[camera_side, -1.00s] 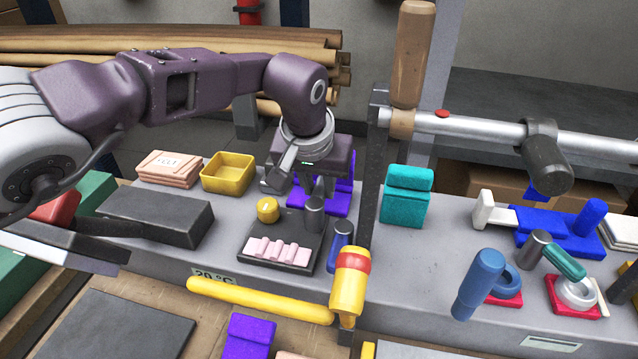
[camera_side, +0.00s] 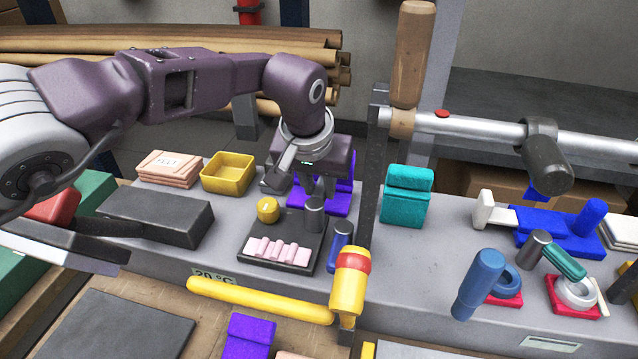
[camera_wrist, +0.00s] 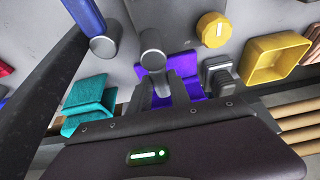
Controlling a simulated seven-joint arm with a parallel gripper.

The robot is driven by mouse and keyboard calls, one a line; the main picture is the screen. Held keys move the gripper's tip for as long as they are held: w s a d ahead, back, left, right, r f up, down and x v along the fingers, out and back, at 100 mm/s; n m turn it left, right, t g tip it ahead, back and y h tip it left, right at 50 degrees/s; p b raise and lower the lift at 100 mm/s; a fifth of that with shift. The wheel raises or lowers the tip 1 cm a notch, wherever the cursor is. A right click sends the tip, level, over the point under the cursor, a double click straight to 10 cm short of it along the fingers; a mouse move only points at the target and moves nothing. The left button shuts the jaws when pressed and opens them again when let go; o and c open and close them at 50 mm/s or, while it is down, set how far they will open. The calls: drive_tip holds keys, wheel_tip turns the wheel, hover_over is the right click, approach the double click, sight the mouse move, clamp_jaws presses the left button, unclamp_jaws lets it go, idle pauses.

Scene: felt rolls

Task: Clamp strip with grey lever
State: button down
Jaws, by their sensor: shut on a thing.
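My gripper (camera_side: 318,187) points down behind the dark panel, at the purple felt piece (camera_side: 342,196). In the wrist view my gripper's fingers (camera_wrist: 172,90) are closed at the grey lever with a round knob (camera_wrist: 152,48). The grey knob also shows in the side view (camera_side: 314,214), just in front of the fingers. The purple felt (camera_wrist: 183,73) lies beneath and beside the fingers. The fingers hide part of the lever and felt, so I cannot tell how firmly the strip is pressed.
A yellow knob (camera_side: 268,210) and pink pieces (camera_side: 278,252) sit on the dark panel (camera_side: 256,232). A yellow bin (camera_side: 228,174) is left. A dark upright post (camera_side: 371,180) stands close on the right, with a blue-handled lever (camera_side: 342,234) and teal block (camera_side: 405,197) near it.

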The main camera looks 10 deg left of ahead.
sight(317, 202)
drive_tip(key=m+h, duration=0.1)
drive_tip(key=m, duration=0.1)
drive_tip(key=d+m+h, duration=0.1)
drive_tip(key=m, duration=0.2)
drive_tip(key=shift+s+d, duration=0.1)
drive_tip(key=shift+s, duration=0.05)
drive_tip(key=m, duration=0.1)
drive_tip(key=m+g+h, duration=0.1)
drive_tip(key=m, duration=0.1)
drive_tip(key=d+m, duration=0.1)
drive_tip(key=shift+s+m, duration=0.4)
drive_tip(key=shift+d+g, duration=0.1)
drive_tip(key=shift+g, duration=0.2)
drive_tip(key=c, duration=1.2)
unclamp_jaws()
drive_tip(key=shift+h, duration=0.3)
drive_tip(key=v, duration=0.7)
